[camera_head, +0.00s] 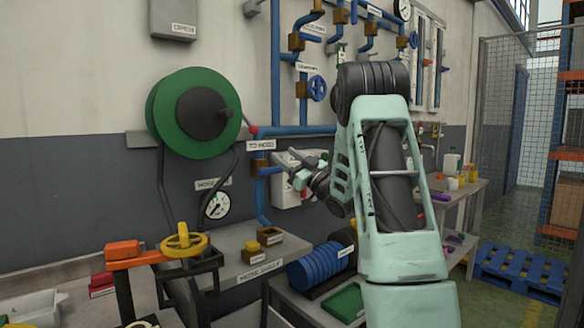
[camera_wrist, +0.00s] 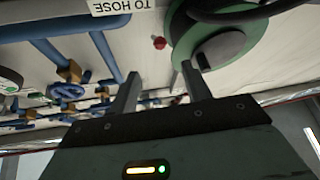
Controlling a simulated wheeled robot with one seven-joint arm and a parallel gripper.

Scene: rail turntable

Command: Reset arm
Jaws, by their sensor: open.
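My arm reaches up and forward in the head view, bent at a dark upper joint. My gripper (camera_head: 294,170) is in front of the wall by the blue pipes, to the right of the green hose reel (camera_head: 170,122). In the wrist view my gripper (camera_wrist: 160,85) shows two grey fingers spread apart, with nothing between them. The wrist view is upside down; the hose reel (camera_wrist: 232,42) is beyond the right finger. The gripper's fingertips are small in the head view, so I cannot tell whether they touch anything there.
Blue pipes (camera_head: 275,70) with brown fittings and a blue valve wheel (camera_head: 317,88) run along the wall. A yellow handwheel (camera_head: 184,241), a pressure gauge (camera_head: 217,205) and blue coils (camera_head: 320,267) are below. A blue pallet (camera_head: 520,270) lies on the floor at right.

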